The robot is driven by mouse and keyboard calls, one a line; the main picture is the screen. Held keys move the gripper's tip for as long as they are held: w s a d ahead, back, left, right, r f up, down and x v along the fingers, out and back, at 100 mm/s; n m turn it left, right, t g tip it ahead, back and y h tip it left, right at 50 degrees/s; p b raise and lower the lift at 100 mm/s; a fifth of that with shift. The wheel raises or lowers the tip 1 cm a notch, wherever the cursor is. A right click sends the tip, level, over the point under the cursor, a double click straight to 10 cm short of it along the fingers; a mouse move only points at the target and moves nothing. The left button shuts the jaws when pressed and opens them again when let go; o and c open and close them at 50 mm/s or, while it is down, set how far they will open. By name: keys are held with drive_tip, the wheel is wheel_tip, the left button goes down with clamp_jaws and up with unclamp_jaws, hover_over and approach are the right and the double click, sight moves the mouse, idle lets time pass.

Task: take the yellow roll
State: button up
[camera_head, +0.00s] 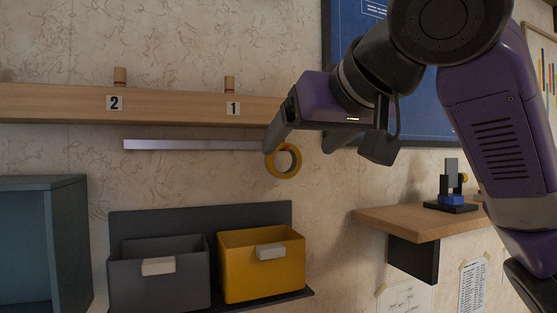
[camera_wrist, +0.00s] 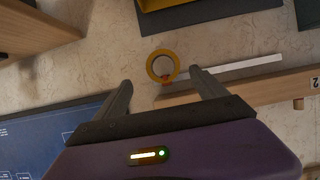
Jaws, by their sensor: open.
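The yellow roll (camera_head: 298,161) is a ring-shaped roll of tape with an open centre. In the head view it is upright in front of the wall, at the right end of a pale metal bar (camera_head: 190,145); whether it hangs on the bar I cannot tell. My gripper (camera_head: 272,145) comes in from the right, its fingertips at the roll's upper left in the picture. In the wrist view the roll (camera_wrist: 149,66) lies ahead of and between the two spread fingers (camera_wrist: 161,77). My gripper is open and empty. Contact with the roll is not clear.
A wooden rail (camera_head: 170,105) with pegs and labels 1 and 2 runs above the bar. A yellow bin (camera_head: 262,284) and a grey bin (camera_head: 160,288) stand below. A wooden shelf (camera_head: 400,216) is at right. A blue cabinet (camera_head: 70,235) stands at left.

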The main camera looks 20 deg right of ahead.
sight(295, 167)
drive_tip(key=x, duration=0.2)
drive_tip(key=p+x, duration=0.1)
drive_tip(key=x, duration=0.4)
drive_tip(key=shift+w+a+f+p, duration=0.15)
drive_tip(key=shift+a+f+p, duration=0.05)
drive_tip(key=shift+a+p, duration=0.1)
drive_tip(key=c, duration=1.4)
drive_tip(key=shift+c, duration=0.2)
